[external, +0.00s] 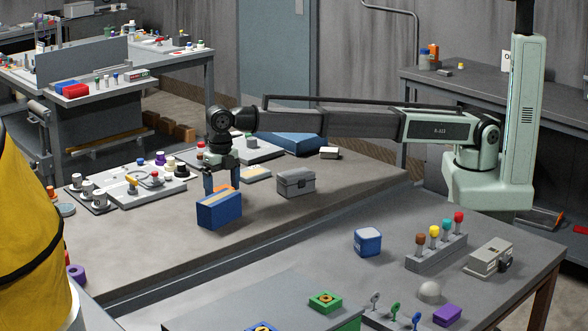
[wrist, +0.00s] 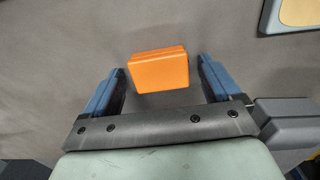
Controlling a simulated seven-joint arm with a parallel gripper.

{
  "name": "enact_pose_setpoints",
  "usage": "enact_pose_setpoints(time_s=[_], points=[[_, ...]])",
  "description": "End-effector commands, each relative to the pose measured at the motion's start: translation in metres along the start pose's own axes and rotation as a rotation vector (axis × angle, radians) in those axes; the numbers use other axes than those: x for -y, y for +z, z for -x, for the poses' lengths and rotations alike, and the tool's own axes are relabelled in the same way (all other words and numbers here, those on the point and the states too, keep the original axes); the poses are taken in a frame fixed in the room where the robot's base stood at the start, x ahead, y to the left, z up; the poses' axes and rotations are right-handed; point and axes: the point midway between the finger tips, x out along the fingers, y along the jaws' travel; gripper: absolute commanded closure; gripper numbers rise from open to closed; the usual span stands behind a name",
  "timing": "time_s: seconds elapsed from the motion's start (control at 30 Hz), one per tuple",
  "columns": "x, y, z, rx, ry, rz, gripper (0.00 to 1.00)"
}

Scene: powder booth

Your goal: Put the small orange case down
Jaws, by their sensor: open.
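The small orange case (wrist: 158,71) lies on the grey table top between the two blue fingers of my gripper (wrist: 161,67) in the wrist view. A gap shows on each side of it, so the fingers stand open and apart from it. In the external view my gripper (external: 221,185) points down, low over the table. Only a bit of the orange case (external: 224,188) shows there. A blue box with a yellow stripe (external: 220,212) in front hides the rest of the case and the fingertips.
A grey latched box (external: 296,183) stands right of my gripper; it also shows in the wrist view (wrist: 285,112). A tan pad with a blue edge (wrist: 298,12) lies beyond. Trays with jars and knobs (external: 150,184) are at left. The table's front stretch is clear.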

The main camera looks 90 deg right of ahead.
Motion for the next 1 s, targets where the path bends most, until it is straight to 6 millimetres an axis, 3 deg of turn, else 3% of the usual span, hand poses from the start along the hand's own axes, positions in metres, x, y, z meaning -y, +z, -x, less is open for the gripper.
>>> enact_pose_setpoints(time_s=[0.23,0.37,0.8,1.0], points=[[0.000,0.000,0.003,0.000,0.000,0.000,0.09],[-0.001,0.000,0.014,0.000,0.000,0.000,0.09],[-0.001,0.001,0.092,0.001,0.002,0.000,0.09],[-0.001,0.000,0.114,0.000,0.000,0.000,0.09]])
